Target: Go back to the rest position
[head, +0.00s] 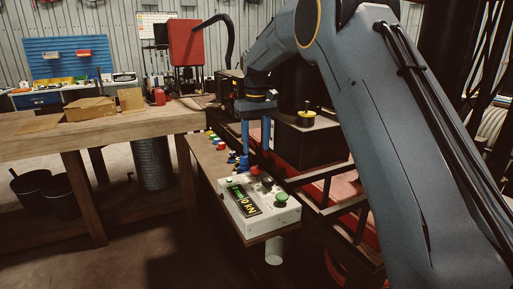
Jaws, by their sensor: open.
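My gripper (256,149) hangs down from the end of my arm, near the middle of the head view. Its two blue fingers are apart, with nothing visible between them. It is above and behind a white control box (277,219). The box has a lit green-yellow display (244,199), a green button (281,199) and a red button (256,170). Contact between the fingertips and anything behind the box cannot be told. My arm fills much of the right side and hides part of the machine.
Coloured pieces (221,146) line a narrow wooden shelf left of my gripper. A dark machine with a red base (345,192) stands close on the right, with black rails. A wooden workbench (110,126) with cardboard boxes (91,109) is at left. Open floor lies at lower left.

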